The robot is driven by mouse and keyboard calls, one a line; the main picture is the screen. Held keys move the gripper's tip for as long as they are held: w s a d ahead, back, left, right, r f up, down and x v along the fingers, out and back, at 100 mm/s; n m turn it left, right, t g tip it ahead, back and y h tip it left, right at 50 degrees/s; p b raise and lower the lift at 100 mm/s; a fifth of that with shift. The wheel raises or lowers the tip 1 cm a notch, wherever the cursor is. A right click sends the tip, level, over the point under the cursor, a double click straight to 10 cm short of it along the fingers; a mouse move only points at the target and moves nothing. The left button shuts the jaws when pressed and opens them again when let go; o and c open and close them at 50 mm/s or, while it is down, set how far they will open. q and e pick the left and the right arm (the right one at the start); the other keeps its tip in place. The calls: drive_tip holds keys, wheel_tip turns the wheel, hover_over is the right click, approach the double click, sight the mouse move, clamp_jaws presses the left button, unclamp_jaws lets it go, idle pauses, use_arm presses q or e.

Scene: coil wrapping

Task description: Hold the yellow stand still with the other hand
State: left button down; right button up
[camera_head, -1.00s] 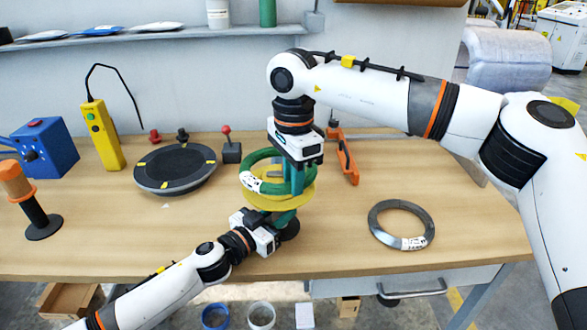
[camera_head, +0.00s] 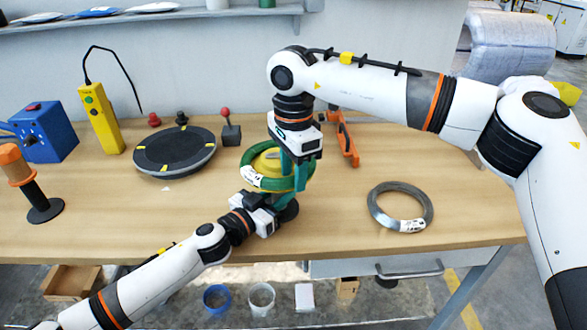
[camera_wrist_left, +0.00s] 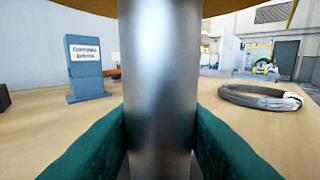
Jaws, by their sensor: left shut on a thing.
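The yellow stand (camera_head: 266,161) is in the middle of the table in the head view, its rounded top showing through a green coil (camera_head: 252,180). My left gripper (camera_head: 279,212) is below the coil at the stand's base. In the left wrist view its green pads are shut on a smooth grey metal post (camera_wrist_left: 160,80).
A grey wire coil (camera_head: 400,206) lies on the table to the right. A round black turntable (camera_head: 175,150), a yellow hand controller (camera_head: 101,120), a blue box (camera_head: 45,133) and an orange-handled tool (camera_head: 41,200) stand to the left. An orange tool (camera_head: 347,145) lies behind my right gripper.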

use_arm(q)
drive_tip(key=shift+s+d, duration=0.1)
drive_tip(key=shift+s, duration=0.05)
use_arm(e)
drive_tip(key=shift+w, duration=0.1)
wheel_tip(320, 180, up, 12)
idle(0.6)
use_arm(q)
drive_tip(key=c, duration=0.9)
unclamp_jaws()
drive_tip(key=shift+c, duration=0.2)
